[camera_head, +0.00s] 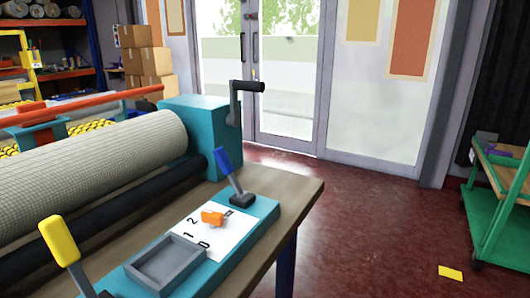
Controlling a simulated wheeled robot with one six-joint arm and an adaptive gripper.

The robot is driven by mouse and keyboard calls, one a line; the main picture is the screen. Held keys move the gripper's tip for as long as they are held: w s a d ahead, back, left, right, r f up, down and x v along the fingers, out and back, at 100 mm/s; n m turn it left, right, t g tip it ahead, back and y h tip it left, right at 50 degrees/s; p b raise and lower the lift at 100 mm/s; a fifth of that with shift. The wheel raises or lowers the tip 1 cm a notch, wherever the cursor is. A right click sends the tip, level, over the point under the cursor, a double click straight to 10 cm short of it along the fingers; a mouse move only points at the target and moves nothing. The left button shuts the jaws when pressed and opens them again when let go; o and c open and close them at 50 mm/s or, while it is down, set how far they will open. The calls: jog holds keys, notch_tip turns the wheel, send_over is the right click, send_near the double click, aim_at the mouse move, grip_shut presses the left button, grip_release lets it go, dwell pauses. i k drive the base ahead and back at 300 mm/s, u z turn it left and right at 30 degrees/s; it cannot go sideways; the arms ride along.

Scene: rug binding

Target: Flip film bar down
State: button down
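My gripper is not in view. No part is plainly marked as the film bar, and I cannot tell which one it is. A long orange-red bar (90,103) runs behind the large beige roll (95,172) and slants up to the right. A dark bar (110,201) runs along the front of the roll. On the teal panel (262,219) a yellow-handled lever (59,240) stands tilted at the left. A blue-handled lever (228,168) stands tilted at the back right. An orange knob (212,218) sits on a white plate marked 0, 1 and 2.
A teal housing (190,125) with a black crank (237,105) stands at the roll's right end. The brown tabletop (290,183) ends at the right. A green cart (490,215) stands far right. Red floor (370,225) between is clear except a yellow piece (450,273).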

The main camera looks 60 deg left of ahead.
aim_at(220, 155)
jog(key=i, duration=1.5)
jog(key=u, duration=2.8)
